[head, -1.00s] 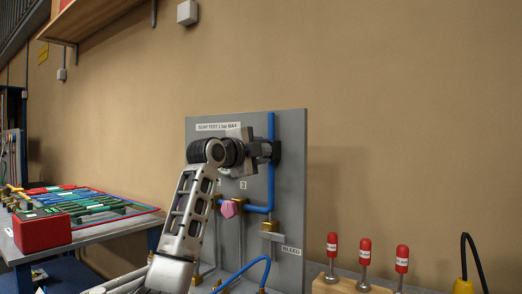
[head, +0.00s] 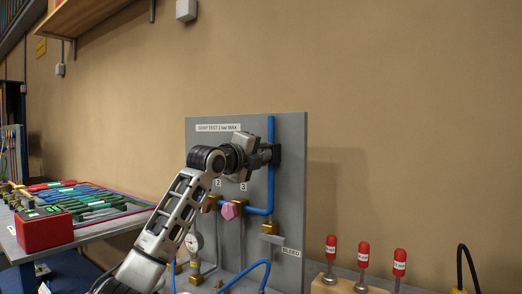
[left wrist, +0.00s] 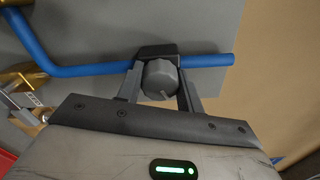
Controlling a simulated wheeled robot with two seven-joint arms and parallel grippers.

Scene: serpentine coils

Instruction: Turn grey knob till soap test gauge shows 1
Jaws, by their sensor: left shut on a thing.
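The grey knob (left wrist: 160,80) is round with a pale mark near its lower edge and sits on a dark block on the blue pipe. My left gripper (left wrist: 160,90) has a finger on each side of it and is shut on it. In the head view my left gripper (head: 266,156) reaches the dark block on the grey panel (head: 290,200). The soap test label (head: 218,128) is at the panel's top left. A small dial gauge (head: 193,242) shows lower left; its reading is too small to tell. My arm covers the panel below the label. My right gripper is out of view.
A pink knob (head: 229,210) and brass fittings sit below my gripper. A blue hose (head: 252,270) curves at the panel's foot. Several red-topped tools (head: 363,253) stand at right. A red box (head: 42,230) is on the left bench.

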